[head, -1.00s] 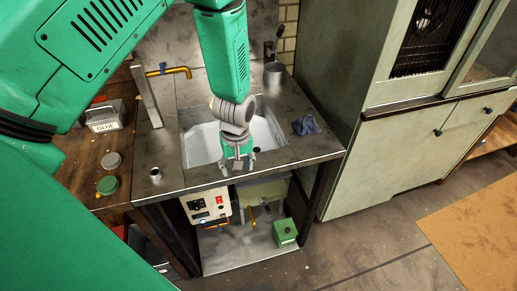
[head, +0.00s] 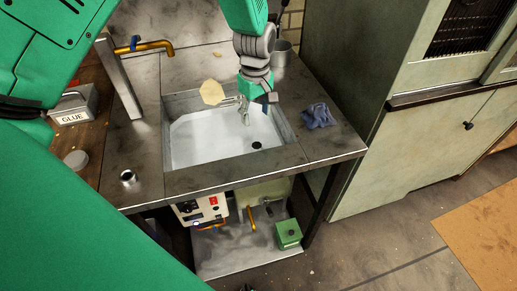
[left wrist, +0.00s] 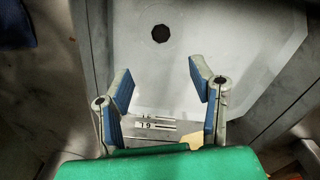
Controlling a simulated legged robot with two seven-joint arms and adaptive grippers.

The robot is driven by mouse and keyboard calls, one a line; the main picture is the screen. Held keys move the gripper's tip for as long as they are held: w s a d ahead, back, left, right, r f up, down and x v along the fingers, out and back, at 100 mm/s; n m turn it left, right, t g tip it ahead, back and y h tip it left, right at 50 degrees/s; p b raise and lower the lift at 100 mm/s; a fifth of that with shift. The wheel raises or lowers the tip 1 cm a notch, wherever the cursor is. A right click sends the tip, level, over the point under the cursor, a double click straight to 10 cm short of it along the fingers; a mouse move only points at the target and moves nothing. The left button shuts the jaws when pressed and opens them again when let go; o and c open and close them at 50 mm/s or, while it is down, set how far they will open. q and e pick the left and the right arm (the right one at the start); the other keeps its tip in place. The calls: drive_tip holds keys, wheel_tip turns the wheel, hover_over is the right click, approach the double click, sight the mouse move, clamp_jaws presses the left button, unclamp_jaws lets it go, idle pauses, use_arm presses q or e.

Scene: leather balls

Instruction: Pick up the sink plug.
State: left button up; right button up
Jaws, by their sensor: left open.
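My left gripper (head: 258,108) is open above the back part of the white sink basin (head: 200,140). In the left wrist view its blue-padded fingers (left wrist: 165,90) are spread, with the basin (left wrist: 225,75) beyond them. The dark round drain hole (head: 257,145) is uncovered; it also shows in the left wrist view (left wrist: 160,34). I cannot pick out the sink plug for certain. A short metal cylinder with a dark top (head: 128,177) stands on the counter's front left, far from the gripper. Small pale strips with numbers (left wrist: 155,124) show between the finger bases.
A blue cloth (head: 318,115) lies on the counter right of the basin. An orange tap (head: 150,46) stands at the left. A beige piece (head: 212,92) shows near the gripper. A metal cup (head: 283,55) stands behind. A green box (head: 288,234) is on the lower shelf.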

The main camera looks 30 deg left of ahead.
sight(257, 144)
use_arm(q)
drive_tip(key=f, duration=0.7)
drive_tip(key=shift+s+a+f, duration=0.15)
drive_tip(key=shift+a+f, duration=0.05)
drive_tip(key=shift+f, duration=0.2)
drive_tip(key=f, duration=0.2)
drive_tip(key=d+f, duration=0.1)
drive_tip(key=f, duration=0.1)
drive_tip(key=shift+f, duration=0.55)
clamp_jaws()
